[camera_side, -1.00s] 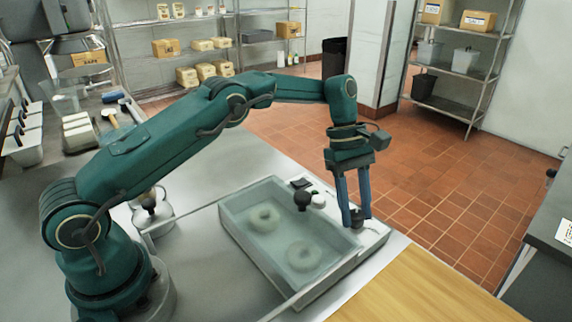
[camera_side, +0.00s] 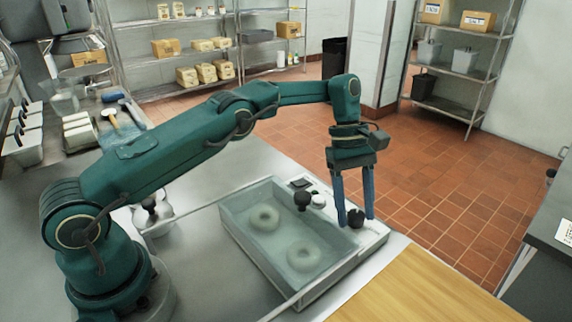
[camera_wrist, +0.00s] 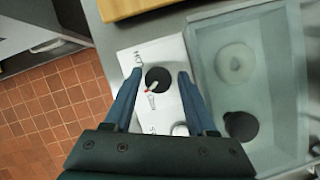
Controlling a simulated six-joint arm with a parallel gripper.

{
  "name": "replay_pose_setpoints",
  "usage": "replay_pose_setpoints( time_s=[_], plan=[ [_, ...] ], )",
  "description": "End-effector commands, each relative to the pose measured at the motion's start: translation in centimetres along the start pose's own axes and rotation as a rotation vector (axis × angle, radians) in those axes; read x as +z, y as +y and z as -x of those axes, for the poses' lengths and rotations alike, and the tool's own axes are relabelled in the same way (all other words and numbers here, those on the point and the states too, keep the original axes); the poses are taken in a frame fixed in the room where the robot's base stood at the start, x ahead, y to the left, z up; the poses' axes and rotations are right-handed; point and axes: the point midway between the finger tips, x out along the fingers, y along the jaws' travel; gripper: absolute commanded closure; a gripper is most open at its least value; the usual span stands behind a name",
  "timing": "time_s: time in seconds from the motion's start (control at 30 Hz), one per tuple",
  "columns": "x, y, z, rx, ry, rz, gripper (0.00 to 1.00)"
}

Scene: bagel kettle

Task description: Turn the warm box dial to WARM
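The warm box dial is a round black knob (camera_wrist: 158,80) on a white panel (camera_wrist: 138,57). It carries a white-and-red pointer mark, angled toward the bottom of the wrist view. Small lettering on the panel around it is too blurred to read. In the side view the dial (camera_side: 356,219) is at the right end of the box. My gripper (camera_side: 356,221) points down over it, open. Its blue fingers stand on either side of the dial, with gaps visible in the wrist view (camera_wrist: 158,74). I cannot tell how far the fingertips reach down beside it.
A grey water-filled tray (camera_side: 236,226) with two bagels lies left of the panel. A black round knob (camera_side: 303,199) stands at the tray's far edge, near a white round piece (camera_side: 319,201). A wooden board (camera_side: 425,290) lies in front. Floor beyond the counter is clear.

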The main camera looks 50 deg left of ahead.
Motion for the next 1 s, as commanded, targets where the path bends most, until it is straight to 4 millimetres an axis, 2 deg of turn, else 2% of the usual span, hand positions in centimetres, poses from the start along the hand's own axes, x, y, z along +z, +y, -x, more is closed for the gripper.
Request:
replay_pose_setpoints(
  time_s=[0.57, 1.0],
  plan=[
    [0.02, 0.04, 0.00, 0.014, 0.000, 0.027, 0.28],
    [0.05, -0.06, -0.02, 0.096, 0.006, 0.228, 0.28]
  ],
)
